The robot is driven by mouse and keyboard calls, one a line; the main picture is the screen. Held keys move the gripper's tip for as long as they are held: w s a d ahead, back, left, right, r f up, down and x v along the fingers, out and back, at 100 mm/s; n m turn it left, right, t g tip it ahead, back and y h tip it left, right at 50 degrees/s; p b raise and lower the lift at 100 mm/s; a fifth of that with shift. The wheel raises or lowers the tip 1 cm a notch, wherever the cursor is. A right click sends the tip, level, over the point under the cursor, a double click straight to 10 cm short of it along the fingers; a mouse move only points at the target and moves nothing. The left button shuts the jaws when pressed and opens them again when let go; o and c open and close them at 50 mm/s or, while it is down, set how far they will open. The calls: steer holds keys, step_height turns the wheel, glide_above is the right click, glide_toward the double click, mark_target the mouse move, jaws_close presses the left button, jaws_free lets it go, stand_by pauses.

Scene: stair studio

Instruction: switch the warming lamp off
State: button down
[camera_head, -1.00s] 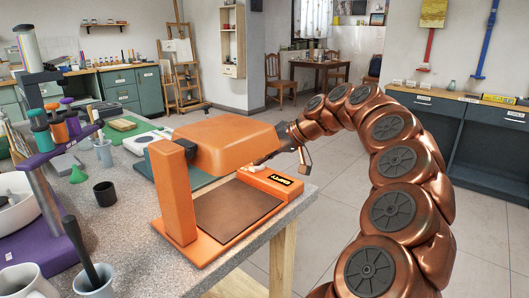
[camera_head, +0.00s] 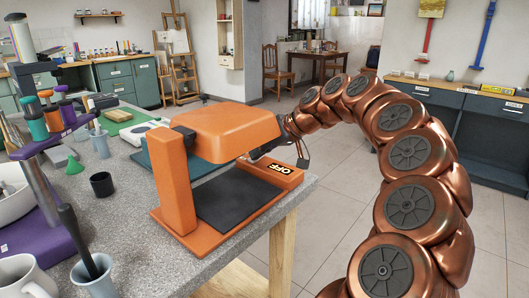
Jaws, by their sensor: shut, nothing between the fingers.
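The warming lamp (camera_head: 235,135) is orange, with a block-shaped head on a post above a flat base. It stands near the right edge of the speckled worktop. The plate (camera_head: 237,200) under its head is dark grey. A black label (camera_head: 270,168) on the base reads OFF. My gripper (camera_head: 262,156) is shut and empty, low over the far right part of the base, just behind the label. The lamp head partly hides it. I cannot tell whether its fingertips touch the base or the switch.
On the worktop (camera_head: 150,255) left of the lamp are a small black cup (camera_head: 102,184), a grey mug (camera_head: 22,278), a mortar with a dark pestle (camera_head: 93,275) and a purple-based stand (camera_head: 35,235). Open floor lies to the right.

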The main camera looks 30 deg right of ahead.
steer(key=shift+d, duration=0.1)
steer(key=shift+w+d+r, duration=0.25)
steer(key=shift+d+r, duration=0.05)
steer(key=shift+d, duration=0.35)
steer(key=shift+r+p, duration=0.35)
steer(key=shift+p, duration=0.1)
steer(key=r, duration=0.1)
steer(key=r+p, duration=0.2)
steer(key=r, duration=0.1)
steer(key=shift+d+r, duration=0.1)
steer(key=shift+d, duration=0.15)
steer(key=s+a+v, duration=0.1)
steer(key=v, duration=0.8)
steer(key=shift+a+p, duration=0.2)
steer(key=shift+p, duration=0.15)
